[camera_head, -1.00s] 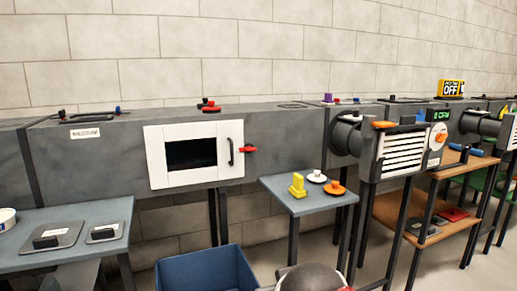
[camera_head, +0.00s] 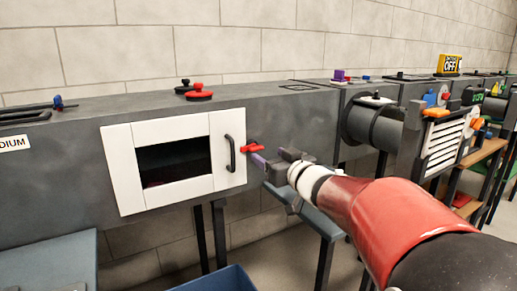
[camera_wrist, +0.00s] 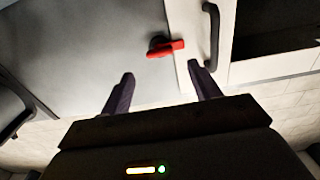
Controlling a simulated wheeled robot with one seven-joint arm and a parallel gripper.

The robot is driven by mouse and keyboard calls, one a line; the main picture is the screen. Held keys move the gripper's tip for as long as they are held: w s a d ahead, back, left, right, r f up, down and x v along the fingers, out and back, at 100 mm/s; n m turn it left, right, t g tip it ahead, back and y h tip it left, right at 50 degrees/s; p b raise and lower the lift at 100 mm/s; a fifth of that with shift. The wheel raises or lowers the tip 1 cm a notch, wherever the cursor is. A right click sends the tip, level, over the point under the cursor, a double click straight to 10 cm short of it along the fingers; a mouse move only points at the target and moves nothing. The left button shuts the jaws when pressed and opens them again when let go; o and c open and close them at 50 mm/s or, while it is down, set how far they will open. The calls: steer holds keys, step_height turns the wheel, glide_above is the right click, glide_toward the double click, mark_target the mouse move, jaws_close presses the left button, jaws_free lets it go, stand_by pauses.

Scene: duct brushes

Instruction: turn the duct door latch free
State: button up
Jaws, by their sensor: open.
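The white duct door (camera_head: 119,170) with a dark window and a black handle (camera_head: 230,153) is set in the front of the grey duct. The red latch (camera_head: 252,148) sits at the door's right edge, its bar lying roughly level. My gripper (camera_head: 262,162) is just right of and slightly below the latch in the head view. In the wrist view the latch (camera_wrist: 166,48) lies ahead of the gap between my two open fingers (camera_wrist: 161,88), nearer the right finger's side, and appears apart from both. The gripper is empty.
Red and black knobs (camera_head: 199,92) stand on the duct top. A small table (camera_head: 325,228) is partly hidden below my arm. A blue bin (camera_head: 222,281) is at the bottom and a louvred unit (camera_head: 445,148) is to the right.

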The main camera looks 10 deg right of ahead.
mark_target(258, 148)
steer(key=x, duration=0.5)
steer(key=shift+w+a, duration=0.15)
steer(key=shift+w, duration=0.15)
steer(key=c, duration=1)
